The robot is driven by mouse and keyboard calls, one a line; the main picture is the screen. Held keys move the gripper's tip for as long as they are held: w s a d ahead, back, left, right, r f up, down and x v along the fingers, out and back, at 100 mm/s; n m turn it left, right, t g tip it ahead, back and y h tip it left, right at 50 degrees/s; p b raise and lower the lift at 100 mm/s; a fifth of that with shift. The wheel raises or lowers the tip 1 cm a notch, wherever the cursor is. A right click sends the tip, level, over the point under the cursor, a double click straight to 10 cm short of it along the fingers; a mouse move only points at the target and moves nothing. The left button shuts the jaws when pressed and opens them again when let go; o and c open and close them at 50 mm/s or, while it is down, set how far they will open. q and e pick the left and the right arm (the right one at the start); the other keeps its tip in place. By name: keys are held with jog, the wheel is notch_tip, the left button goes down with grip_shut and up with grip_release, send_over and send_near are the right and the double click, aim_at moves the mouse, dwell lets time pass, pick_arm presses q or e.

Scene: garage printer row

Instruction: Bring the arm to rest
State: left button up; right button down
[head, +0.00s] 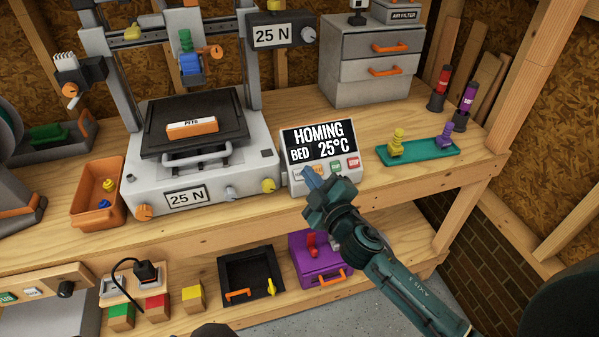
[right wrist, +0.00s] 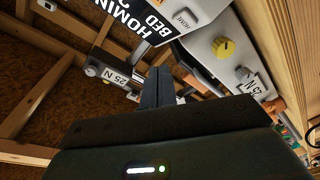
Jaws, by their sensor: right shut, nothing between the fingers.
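My right arm comes in from the lower right in the head view. Its teal gripper (head: 309,174) is shut and empty, its blue fingertips just in front of the lower left part of the printer's control panel (head: 317,138). Whether the tips touch the panel cannot be told. The panel reads "HOMING, BED 25°C", and the gripper covers some of its lower left button area. In the right wrist view the closed fingers (right wrist: 160,86) point toward the panel (right wrist: 168,18), which shows a HOME button. My left gripper is not in view.
The printer (head: 207,150) stands left of the panel, its bed holding an orange-and-white block (head: 192,127). A teal tray (head: 428,152) with spools is to the right, a grey drawer unit (head: 371,65) behind. The lower shelf holds a purple box (head: 313,268) and a black tray (head: 238,268).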

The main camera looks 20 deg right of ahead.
dwell(0.5)
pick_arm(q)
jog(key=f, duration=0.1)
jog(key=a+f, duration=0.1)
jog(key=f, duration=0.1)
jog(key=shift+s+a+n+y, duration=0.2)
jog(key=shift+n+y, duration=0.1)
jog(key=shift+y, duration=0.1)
pick_arm(e)
jog(key=s+f+m+g, duration=0.3)
jog(key=s+f+m, duration=0.2)
jog(key=s+f, duration=0.3)
jog(key=s+a+f+m+g, duration=0.1)
jog(key=s+f+m+g, duration=0.3)
jog(key=s+f, duration=0.5)
jog(key=s, duration=0.6)
jog(key=shift+s+a+f+m, duration=0.15)
jog(key=shift+s+a+m, duration=0.1)
jog(key=shift+s+m, duration=0.15)
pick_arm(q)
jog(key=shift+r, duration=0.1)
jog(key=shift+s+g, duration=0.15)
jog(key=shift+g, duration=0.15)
